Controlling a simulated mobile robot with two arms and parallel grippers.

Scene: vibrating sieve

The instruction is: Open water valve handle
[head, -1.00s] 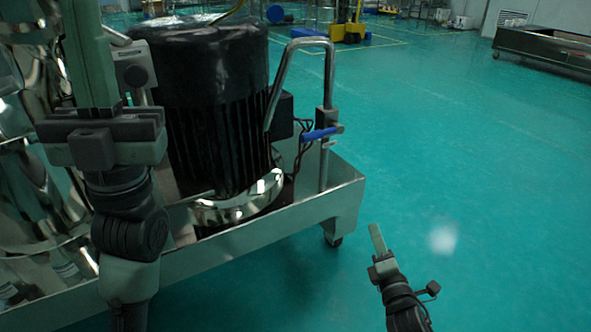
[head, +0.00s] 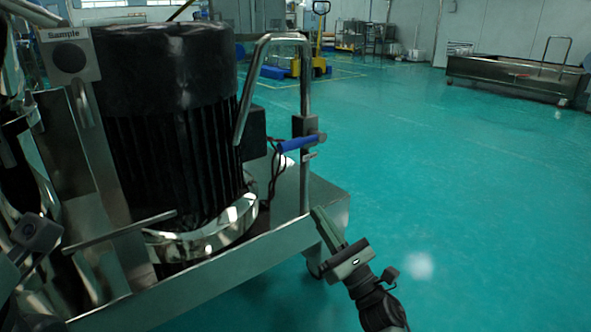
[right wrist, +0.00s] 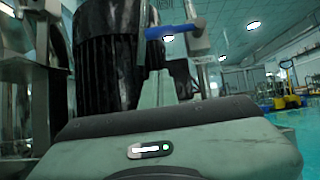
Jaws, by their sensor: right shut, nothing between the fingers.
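The valve handle is a blue lever (head: 297,143) on an upright steel pipe (head: 304,110) at the cart's right end. It lies roughly level, pointing to the left and slightly down from the pipe. My right gripper (head: 318,212) is shut and empty, below and a little right of the handle, apart from it in the picture. In the right wrist view the blue handle (right wrist: 172,32) shows just above the shut fingertips (right wrist: 157,76).
A large black ribbed motor (head: 170,120) stands on the steel cart (head: 205,285) left of the handle. Open green floor (head: 450,200) lies to the right. A steel trough (head: 515,80) stands far back.

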